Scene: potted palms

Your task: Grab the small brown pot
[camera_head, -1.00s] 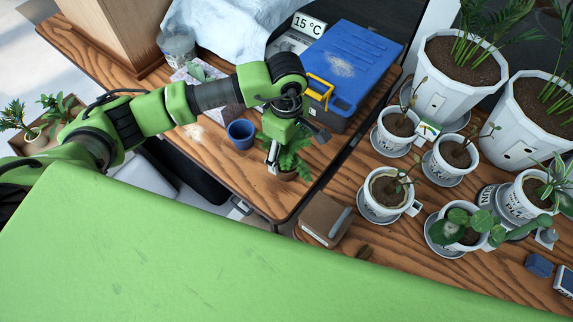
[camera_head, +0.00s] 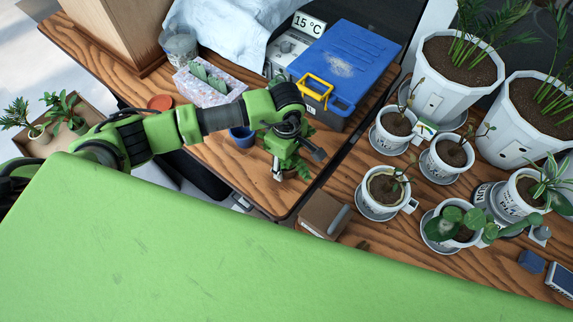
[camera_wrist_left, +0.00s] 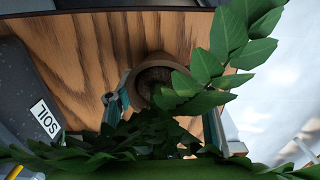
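The small brown pot (camera_wrist_left: 133,88) holds a leafy green plant (camera_head: 300,163). In the wrist view its round rim and dark soil show at the centre, with leaves across the lower part. In the head view the pot is mostly hidden under my gripper and the leaves, near the front corner of the wooden table (camera_head: 255,185). My left gripper (camera_wrist_left: 168,112) points down over the plant. Its fingers are apart, one on each side of the pot, with a visible gap at the right finger. My right gripper is in neither view.
A blue pot (camera_head: 242,137) stands just left of my gripper. A blue-lidded toolbox (camera_head: 345,60) is behind it. A patterned box (camera_head: 205,88) and terracotta saucer (camera_head: 160,102) lie further left. A brown box (camera_head: 323,214) and several white pots stand to the right.

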